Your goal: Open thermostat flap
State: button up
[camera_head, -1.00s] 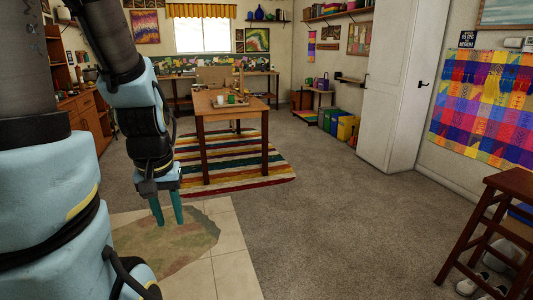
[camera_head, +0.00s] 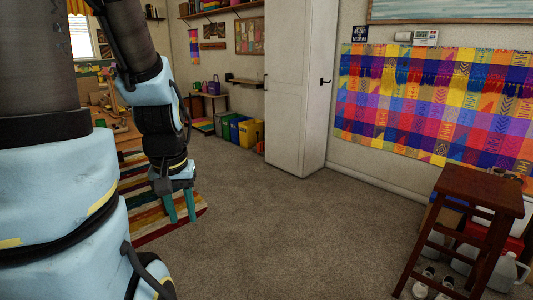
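Two small white units hang on the right wall, just above the colourful woven hanging: a plain pale one (camera_head: 403,37) and, beside it, a boxier one with darker markings (camera_head: 426,38). One of them may be the thermostat; they are too small to tell which, or how a flap stands. My gripper (camera_head: 180,207) points down at left, its two teal fingers apart with nothing between them. It is far from the wall units, with open floor between.
A wooden stool (camera_head: 482,190) stands at lower right before the wall, with shoes (camera_head: 425,283) and a jug (camera_head: 508,270) around it. A white cabinet (camera_head: 297,85) stands at centre. Grey carpet (camera_head: 290,235) between is clear.

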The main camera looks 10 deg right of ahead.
aim_at(428, 42)
jog(key=i+l+z, duration=0.2)
jog(key=i+z, duration=0.25)
jog(key=i, duration=0.25)
jog(key=i+z, duration=0.45)
jog(key=i, duration=0.2)
jog(key=i+j+z, duration=0.3)
jog(key=i+z, duration=0.15)
jog(key=i, duration=0.25)
jog(key=i+u, duration=0.1)
jog(key=i, duration=0.95)
jog(key=i+l+u, duration=0.1)
jog(key=i, duration=0.9)
